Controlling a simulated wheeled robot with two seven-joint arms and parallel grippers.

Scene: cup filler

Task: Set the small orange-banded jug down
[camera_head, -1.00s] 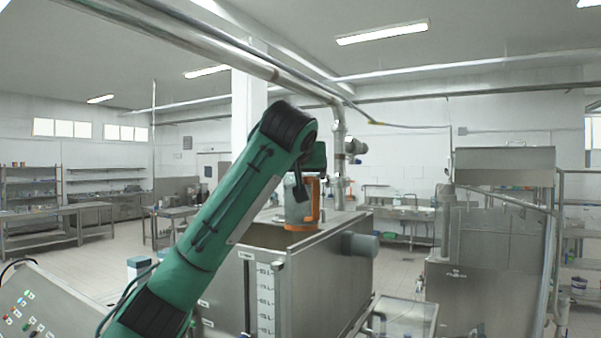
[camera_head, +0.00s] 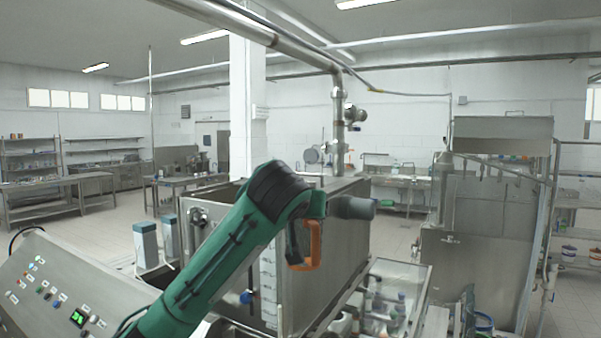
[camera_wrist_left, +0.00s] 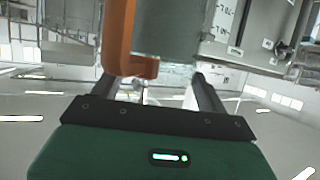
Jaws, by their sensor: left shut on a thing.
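What lies directly under the jug is hard to tell. My right gripper is out of view.
The steel tank (camera_head: 340,235) with a level scale stands just behind the jug. A control panel (camera_head: 60,290) is at the lower left. A clear-sided box with bottles (camera_head: 395,290) stands to the right. A steel pipe (camera_head: 339,115) rises behind the tank.

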